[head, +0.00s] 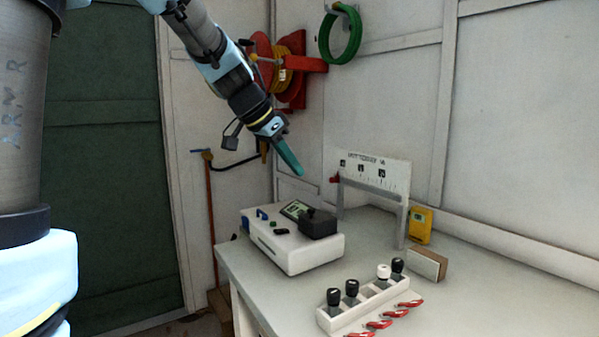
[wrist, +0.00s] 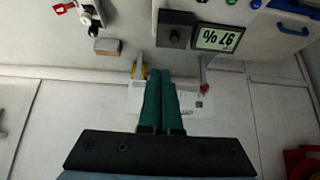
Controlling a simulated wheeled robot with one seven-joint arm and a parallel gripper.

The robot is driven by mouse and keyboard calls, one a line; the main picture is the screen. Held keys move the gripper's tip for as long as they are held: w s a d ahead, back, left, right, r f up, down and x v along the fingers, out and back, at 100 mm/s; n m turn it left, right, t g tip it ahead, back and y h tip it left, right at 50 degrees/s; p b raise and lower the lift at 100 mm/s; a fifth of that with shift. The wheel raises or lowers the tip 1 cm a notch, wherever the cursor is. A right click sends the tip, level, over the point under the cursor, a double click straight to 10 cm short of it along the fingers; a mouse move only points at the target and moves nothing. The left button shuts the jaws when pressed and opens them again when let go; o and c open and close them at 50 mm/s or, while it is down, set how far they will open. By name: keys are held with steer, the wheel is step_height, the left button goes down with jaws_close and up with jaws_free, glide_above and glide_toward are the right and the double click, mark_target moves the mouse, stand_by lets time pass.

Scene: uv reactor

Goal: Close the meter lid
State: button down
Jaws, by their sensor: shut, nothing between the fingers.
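The meter (head: 290,251) is a white box on the bench, with a lit display (head: 295,209), a black block (head: 319,227) and small dark buttons on top. In the wrist view its white body (wrist: 243,16) is at the top right, with the display (wrist: 218,38) reading 97 % and the black block (wrist: 175,30) beside it. I cannot tell which part is the lid or how it stands. My gripper (head: 299,172) is shut and empty in the air above and behind the meter, apart from it. Its teal fingers (wrist: 160,75) lie together in the wrist view.
A white rack (head: 345,314) with several black and white-topped vials and red clips (head: 380,324) is at the front. A framed white panel (head: 375,175), a yellow device (head: 421,226) and a small block (head: 427,265) stand at the back right. A hose reel (head: 285,72) hangs behind.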

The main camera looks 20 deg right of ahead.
steer(key=p, duration=0.2)
glide_above(321, 220)
steer(key=a, duration=0.3)
steer(key=f, duration=0.6)
steer(key=shift+s+d+f, duration=0.25)
steer(key=shift+s+f, duration=0.05)
steer(key=shift+f, duration=0.05)
steer(key=shift+a+f+p, duration=0.15)
steer(key=shift+f, duration=0.85)
steer(key=shift+a+f+p, duration=0.15)
steer(key=shift+f, duration=0.85)
